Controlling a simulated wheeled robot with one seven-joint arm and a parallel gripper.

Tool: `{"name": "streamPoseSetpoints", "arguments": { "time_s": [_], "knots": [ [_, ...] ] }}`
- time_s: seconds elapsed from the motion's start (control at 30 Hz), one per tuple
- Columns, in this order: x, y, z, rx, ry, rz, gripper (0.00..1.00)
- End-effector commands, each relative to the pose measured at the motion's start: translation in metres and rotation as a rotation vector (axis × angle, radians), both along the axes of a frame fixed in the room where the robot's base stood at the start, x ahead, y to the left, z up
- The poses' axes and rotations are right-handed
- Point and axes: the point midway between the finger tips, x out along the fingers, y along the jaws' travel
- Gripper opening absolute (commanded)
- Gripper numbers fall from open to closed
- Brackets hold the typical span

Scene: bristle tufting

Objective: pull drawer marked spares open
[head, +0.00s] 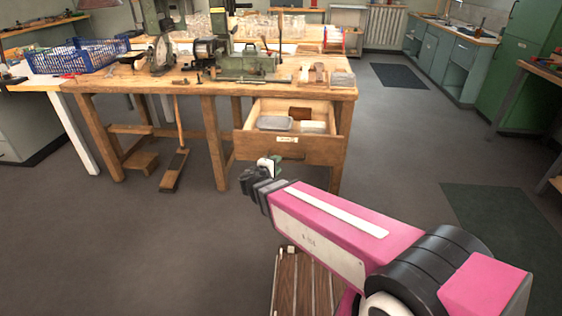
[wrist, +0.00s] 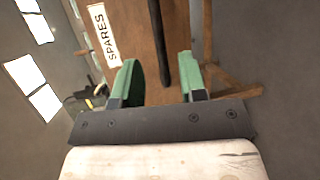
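The wooden drawer (head: 243,147) under the workbench stands pulled out, with its inside showing in the head view. Its front carries a white label (head: 288,140), which reads SPARES in the wrist view (wrist: 103,35). A dark bar handle (wrist: 184,45) is on the drawer front in the wrist view. My gripper (head: 271,164) is just in front of and below the drawer front, toward its left half. In the wrist view my gripper (wrist: 160,85) has its two green-tipped fingers spread apart. The handle shows nearer the right finger; I cannot tell whether they touch.
Inside the drawer lie a grey tray (head: 274,123), a pale block (head: 313,127) and a brown block (head: 300,113). A brush (head: 175,170) leans under the bench.

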Motion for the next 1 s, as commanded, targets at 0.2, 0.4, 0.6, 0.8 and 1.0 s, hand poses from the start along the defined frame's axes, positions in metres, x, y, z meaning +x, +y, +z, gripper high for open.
{"name": "streamPoseSetpoints", "arguments": {
  "time_s": [0.2, 0.4, 0.6, 0.8, 1.0],
  "knots": [
    [-0.028, 0.013, 0.006, 0.001, 0.001, 0.001, 0.38],
    [-0.038, 0.018, 0.008, 0.000, 0.001, 0.000, 0.38],
    [-0.039, 0.018, 0.008, 0.000, 0.001, -0.001, 0.38],
    [-0.039, 0.018, 0.008, 0.000, 0.001, -0.001, 0.38],
    [-0.036, 0.005, 0.005, 0.022, 0.023, -0.036, 0.38]
  ]
}}
